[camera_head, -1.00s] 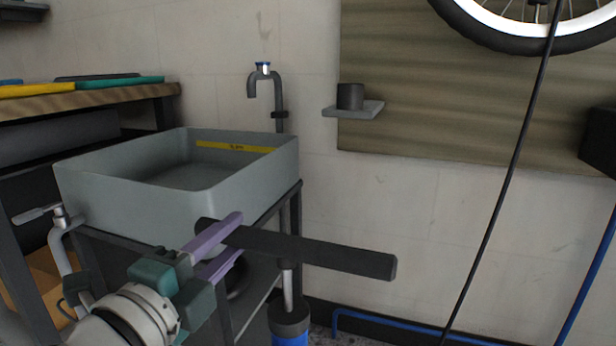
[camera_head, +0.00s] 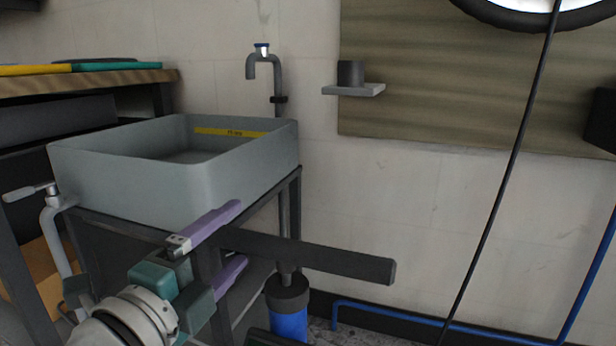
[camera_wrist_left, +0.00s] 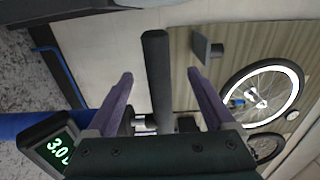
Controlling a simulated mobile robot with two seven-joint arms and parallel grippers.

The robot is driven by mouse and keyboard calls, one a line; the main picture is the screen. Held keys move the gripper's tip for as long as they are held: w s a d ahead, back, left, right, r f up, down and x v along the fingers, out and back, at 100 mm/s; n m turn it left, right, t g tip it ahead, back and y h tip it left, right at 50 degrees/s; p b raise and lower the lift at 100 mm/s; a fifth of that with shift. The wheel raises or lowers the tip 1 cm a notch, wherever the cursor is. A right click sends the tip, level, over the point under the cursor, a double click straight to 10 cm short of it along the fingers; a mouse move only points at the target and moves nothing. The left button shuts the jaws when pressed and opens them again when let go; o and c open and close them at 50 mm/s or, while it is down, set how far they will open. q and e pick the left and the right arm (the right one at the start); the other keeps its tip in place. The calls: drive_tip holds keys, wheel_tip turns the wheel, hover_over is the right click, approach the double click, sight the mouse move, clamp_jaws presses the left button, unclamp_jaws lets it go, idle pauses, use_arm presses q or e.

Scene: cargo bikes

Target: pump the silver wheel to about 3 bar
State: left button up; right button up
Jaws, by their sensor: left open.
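The floor pump has a black bar handle (camera_head: 330,262), a short visible length of silver rod and a blue body with a black top (camera_head: 288,312). My left gripper (camera_head: 242,231) has its purple fingers open on either side of the handle's left part, apart from it. In the left wrist view the handle (camera_wrist_left: 156,75) stands between the spread fingers. A display (camera_wrist_left: 60,150) there reads about 3.0, partly cut off. A silver-white-rimmed wheel (camera_head: 530,20) hangs at the top right, mostly out of frame; the left wrist view shows more of it (camera_wrist_left: 255,97). My right gripper is not in view.
A grey sink (camera_head: 130,180) on a dark frame stands left of the pump. A black hose (camera_head: 497,190) hangs down at the right. A blue pipe (camera_head: 400,317) runs low along the wall. A small shelf (camera_head: 355,90) holds a dark cup.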

use_arm(q)
drive_tip(key=shift+s+a+r+p, duration=0.15)
drive_tip(key=shift+s+p, duration=0.2)
drive_tip(key=shift+s, duration=0.05)
drive_tip(key=p+v, duration=0.3)
drive_tip(key=v, duration=0.5)
